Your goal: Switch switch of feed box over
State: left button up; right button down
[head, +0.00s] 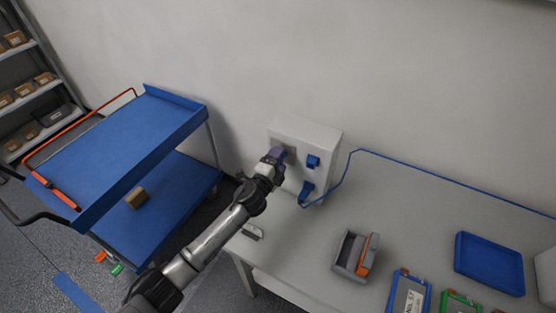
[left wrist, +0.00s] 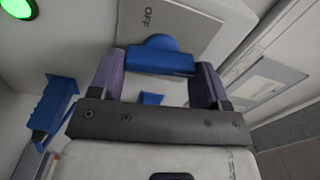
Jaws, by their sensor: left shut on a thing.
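The feed box (head: 318,132) is a light grey box against the wall at the back edge of the table. My left gripper (head: 276,157) is at its left part in the head view and hides the switch there. In the left wrist view, the blue switch handle (left wrist: 160,61) lies between the two purple fingers of my left gripper (left wrist: 160,80), which is shut on it. A grey plate marked OFF (left wrist: 165,22) is behind the handle. A green light (left wrist: 18,8) glows at the upper left. My right gripper is in neither view.
Blue sockets (head: 313,161) are on the box right of my gripper; a blue cable (head: 440,178) runs from the lower one. A grey and orange holder (head: 352,253) and a blue tray (head: 489,264) stand on the table. A blue cart (head: 130,140) is left.

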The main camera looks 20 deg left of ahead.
pick_arm(q)
jog(key=shift+m, duration=0.6)
jog(key=o, duration=0.9)
jog(key=shift+o, duration=0.2)
jog(key=s+a, duration=0.2)
jog(key=s, duration=1.1)
jog(key=shift+s, duration=0.35)
